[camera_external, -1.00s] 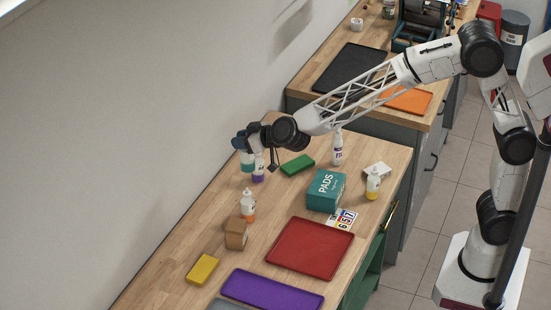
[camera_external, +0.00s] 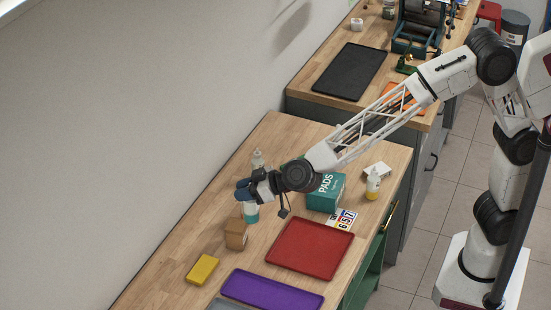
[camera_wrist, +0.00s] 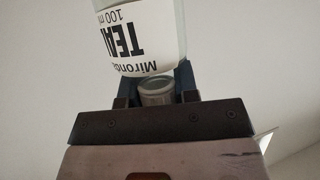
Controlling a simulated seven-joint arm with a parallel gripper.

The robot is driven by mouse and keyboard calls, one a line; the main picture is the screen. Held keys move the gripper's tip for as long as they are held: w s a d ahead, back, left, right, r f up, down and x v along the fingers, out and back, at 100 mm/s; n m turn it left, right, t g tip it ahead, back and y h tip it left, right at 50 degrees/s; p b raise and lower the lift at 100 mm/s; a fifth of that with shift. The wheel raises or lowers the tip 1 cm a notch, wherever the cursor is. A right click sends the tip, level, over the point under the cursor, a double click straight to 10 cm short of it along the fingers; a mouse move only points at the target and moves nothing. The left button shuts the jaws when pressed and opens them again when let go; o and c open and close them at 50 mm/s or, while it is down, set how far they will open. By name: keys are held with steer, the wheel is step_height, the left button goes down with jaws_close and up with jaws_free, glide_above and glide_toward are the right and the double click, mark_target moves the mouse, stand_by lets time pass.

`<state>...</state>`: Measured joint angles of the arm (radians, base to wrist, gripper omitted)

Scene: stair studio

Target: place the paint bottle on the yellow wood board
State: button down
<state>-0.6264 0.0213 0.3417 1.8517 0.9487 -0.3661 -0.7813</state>
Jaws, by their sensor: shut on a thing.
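My gripper (camera_external: 245,191) is shut on a paint bottle (camera_external: 251,214) with a teal lower part, above the wooden table's left side. The wrist view shows the bottle (camera_wrist: 140,35) close up, with a white label reading "TEA…" and "100 ml". The dark jaws (camera_wrist: 156,84) in that view are at its narrow end. The yellow wood board (camera_external: 203,269) lies flat near the table's left edge, apart from the bottle, lower and to the left in the picture.
A brown wooden block (camera_external: 236,234) stands between the gripper and the board. A purple tray (camera_external: 272,290) and red tray (camera_external: 309,249) lie to the right. A white-topped bottle (camera_external: 257,160) stands behind the gripper, a teal PADS box (camera_external: 326,193) to its right.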

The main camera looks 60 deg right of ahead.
step_height(320, 180, down, 13)
steer(key=shift+s+a+f, duration=0.2)
steer(key=shift+a, duration=0.1)
stand_by(0.4)
steer(key=w+a+f, duration=0.1)
steer(key=w+a, duration=0.7)
steer(key=w, duration=0.5)
steer(key=shift+w+a+f, duration=0.25)
steer(key=shift+w+a, duration=0.05)
steer(key=shift+f, duration=1.75)
steer(key=shift+f, duration=0.1)
steer(key=c, duration=0.9)
jaws_free()
steer(key=shift+o, duration=0.2)
